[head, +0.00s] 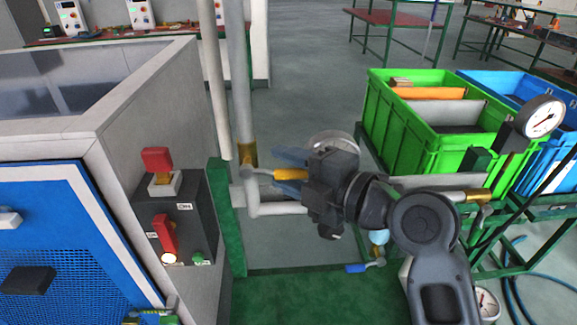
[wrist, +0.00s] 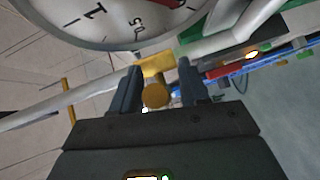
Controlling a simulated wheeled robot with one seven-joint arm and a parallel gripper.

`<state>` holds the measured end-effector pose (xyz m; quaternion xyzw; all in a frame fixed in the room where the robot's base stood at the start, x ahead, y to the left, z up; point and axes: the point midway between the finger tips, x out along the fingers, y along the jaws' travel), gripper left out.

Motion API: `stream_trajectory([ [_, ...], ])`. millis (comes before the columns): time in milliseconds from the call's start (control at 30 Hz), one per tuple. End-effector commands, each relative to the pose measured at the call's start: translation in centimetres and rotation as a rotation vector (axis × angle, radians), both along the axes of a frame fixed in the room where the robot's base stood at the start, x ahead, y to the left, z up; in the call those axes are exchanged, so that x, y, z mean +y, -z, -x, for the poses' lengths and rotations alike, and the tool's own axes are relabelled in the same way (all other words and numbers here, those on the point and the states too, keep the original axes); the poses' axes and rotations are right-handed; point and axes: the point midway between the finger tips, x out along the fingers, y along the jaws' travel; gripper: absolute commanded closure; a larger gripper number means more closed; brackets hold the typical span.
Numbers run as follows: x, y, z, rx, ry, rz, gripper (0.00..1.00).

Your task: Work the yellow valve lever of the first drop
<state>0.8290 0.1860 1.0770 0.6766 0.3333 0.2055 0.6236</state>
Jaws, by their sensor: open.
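The yellow valve lever (head: 262,174) sticks out to the right from a brass valve (head: 247,153) on the upright grey pipe left of centre. My gripper (head: 283,172) points left at it with its fingers apart, one above and one below the lever in the head view. In the wrist view the lever's rounded yellow end (wrist: 155,96) lies between the two dark fingers of my gripper (wrist: 157,85), with gaps visible on both sides. I cannot tell whether either finger touches it.
A pressure gauge (wrist: 125,15) looms close above the fingers in the wrist view. A grey switch box (head: 178,225) with red switches stands left of the pipe. A blue-handled tap (head: 357,268) sits low beneath my arm.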

Motion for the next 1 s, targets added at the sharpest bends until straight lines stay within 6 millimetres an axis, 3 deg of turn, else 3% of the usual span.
stream_trajectory([
  [67,-0.01,0.01,0.01,0.000,0.000,0.000,0.57],
  [500,-0.04,0.03,0.03,0.001,0.000,-0.001,0.99],
  [1000,-0.06,0.03,-0.16,0.001,0.001,0.005,1.00],
])
